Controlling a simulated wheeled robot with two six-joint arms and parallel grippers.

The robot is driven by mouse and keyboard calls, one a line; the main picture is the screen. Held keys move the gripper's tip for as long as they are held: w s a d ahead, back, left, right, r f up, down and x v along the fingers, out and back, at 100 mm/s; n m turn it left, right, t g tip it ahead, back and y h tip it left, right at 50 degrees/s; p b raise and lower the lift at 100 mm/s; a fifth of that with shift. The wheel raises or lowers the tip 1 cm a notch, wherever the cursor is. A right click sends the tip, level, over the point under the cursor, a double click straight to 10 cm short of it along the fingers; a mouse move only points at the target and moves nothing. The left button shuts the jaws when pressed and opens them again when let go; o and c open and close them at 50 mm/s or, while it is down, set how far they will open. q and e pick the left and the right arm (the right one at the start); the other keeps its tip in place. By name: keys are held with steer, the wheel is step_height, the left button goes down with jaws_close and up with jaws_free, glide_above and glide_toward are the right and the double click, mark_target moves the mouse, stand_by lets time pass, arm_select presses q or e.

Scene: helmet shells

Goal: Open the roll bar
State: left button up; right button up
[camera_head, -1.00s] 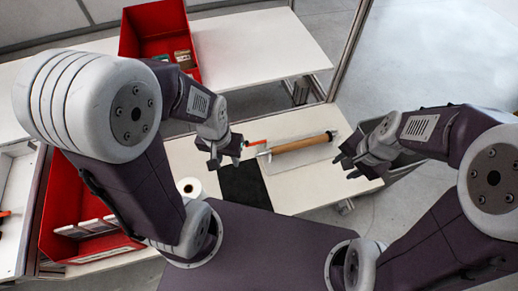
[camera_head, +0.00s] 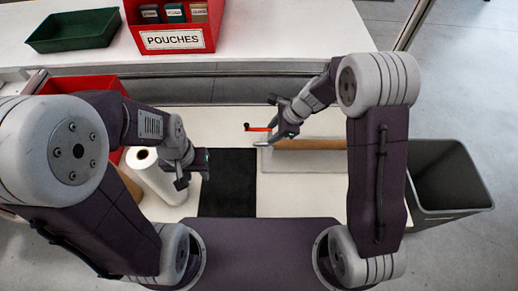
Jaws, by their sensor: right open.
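The roll bar device lies on the white worktop, with a brown roll (camera_head: 310,145) on a pale plate and a red-orange handle (camera_head: 258,128) at its left end. A grey metal piece (camera_head: 262,143) shows just below the handle. My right gripper (camera_head: 276,124) is open at the handle's right end, over the left end of the device; whether it touches the handle cannot be told. My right forearm passes above the roll's right part. My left gripper (camera_head: 194,174) looks open and empty, beside the white roll and left of the device.
A white upright roll (camera_head: 155,178) stands by my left gripper. A black mat (camera_head: 228,182) lies on the worktop. A red bin labelled POUCHES (camera_head: 175,40) and a green tray (camera_head: 75,30) are on the back table. A dark grey bin (camera_head: 450,180) stands at the right.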

mark_target(261, 143)
steer(key=shift+a+f, duration=0.1)
steer(key=shift+f, duration=0.1)
steer(key=b+x, duration=0.3)
steer(key=x, duration=0.6)
steer(key=shift+s, duration=0.1)
jaws_close()
stand_by(1.1)
